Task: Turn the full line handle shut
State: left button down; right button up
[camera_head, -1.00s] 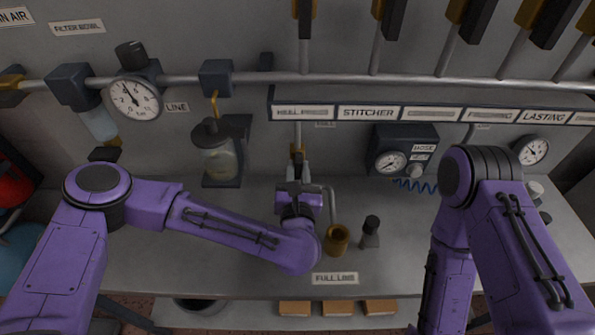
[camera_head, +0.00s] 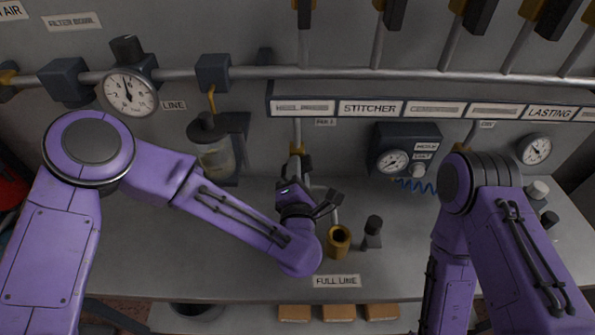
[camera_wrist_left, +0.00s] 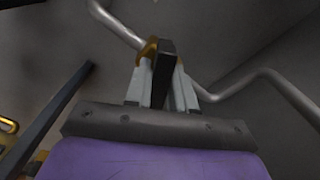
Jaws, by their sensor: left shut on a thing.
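The full line handle (camera_wrist_left: 164,62) is a dark bar at a brass valve body (camera_wrist_left: 147,47), between the pale fingers of my left gripper (camera_wrist_left: 160,82) in the left wrist view. The gripper is shut on it. In the head view, my left gripper (camera_head: 298,170) is at the vertical pipe below the label rail, and its wrist is rolled over to one side. The fingers and wrist hide most of the handle there, so its exact angle is hard to tell. A "FULL LINE" label (camera_head: 336,281) is on the bench front. My right gripper is out of view.
A brass cup (camera_head: 339,243) and a dark-topped knob (camera_head: 373,233) stand on the bench (camera_head: 400,262), close right of my left wrist. A filter bowl (camera_head: 213,155) hangs to the left. A hose gauge box (camera_head: 407,150) is at right.

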pick_arm(q)
jog(key=m, duration=0.5)
jog(key=shift+f+m, duration=0.1)
jog(key=shift+m, duration=0.3)
dwell(0.4)
jog(key=c, duration=1)
grip_release()
jog(key=shift+s+d, duration=0.1)
jog(key=shift+c, duration=0.2)
jog(key=s+b, duration=0.3)
jog(key=s, duration=0.7)
jog(key=shift+s, duration=0.25)
